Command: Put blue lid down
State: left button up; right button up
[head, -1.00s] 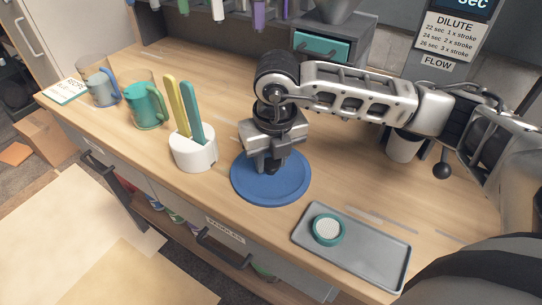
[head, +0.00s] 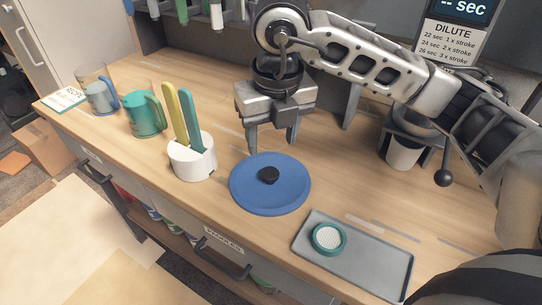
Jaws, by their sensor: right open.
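The blue lid (head: 253,194) lies flat on the wooden counter (head: 345,190), its black knob (head: 268,175) facing up. My right gripper (head: 271,147) is open and empty, above and just behind the lid, with its two fingers pointing down and apart from the knob. My left gripper is not in the head view.
A white holder (head: 192,161) with a yellow and a teal utensil stands left of the lid. A grey tray (head: 375,268) with a round teal-rimmed item (head: 329,238) lies at the front right. A teal jug (head: 146,116) and a blue jug (head: 101,97) stand at the left.

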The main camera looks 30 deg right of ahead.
aim_at(270, 173)
jog(key=shift+s+r, duration=0.2)
jog(key=shift+r, duration=1.4)
jog(key=shift+f, duration=0.1)
jog(key=f, duration=0.4)
jog(key=w+f, duration=0.1)
jog(key=f, duration=0.8)
jog(key=shift+w+d, duration=0.1)
jog(key=shift+w, duration=0.15)
notch_tip(270, 173, up, 4)
jog(key=shift+s, duration=0.1)
jog(key=shift+s+r, duration=0.15)
jog(key=shift+r, duration=0.3)
